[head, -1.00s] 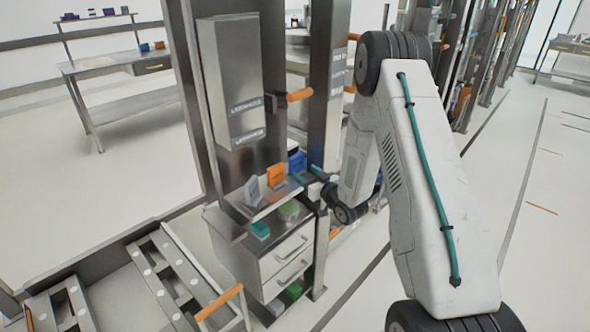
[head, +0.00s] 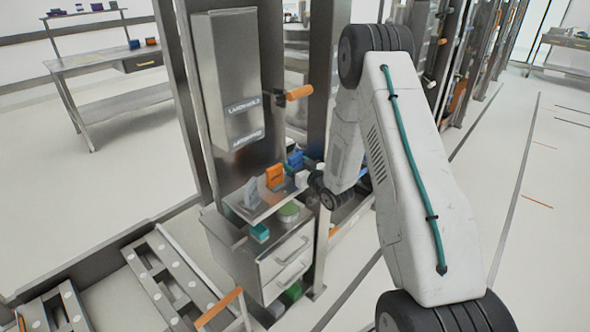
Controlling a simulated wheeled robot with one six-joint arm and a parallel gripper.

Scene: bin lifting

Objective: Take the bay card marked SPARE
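Small upright cards or blocks stand on the steel shelf (head: 262,209) of the cabinet: a grey one (head: 250,192), an orange one (head: 275,177) and blue ones (head: 295,160) at the back. No lettering on them is readable, so I cannot tell which is marked SPARE. My gripper (head: 302,179) is at the right end of this shelf, just right of the orange piece and in front of the blue ones. Its fingers are too small and partly hidden by my wrist, so their opening and any contact are unclear.
A teal block (head: 260,232) and a round green item (head: 288,212) sit below the shelf on the drawer unit (head: 285,262). A grey wall box (head: 228,80) and an orange handle (head: 299,92) are above. Metal posts flank the shelf. A roller rack (head: 150,275) stands at lower left.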

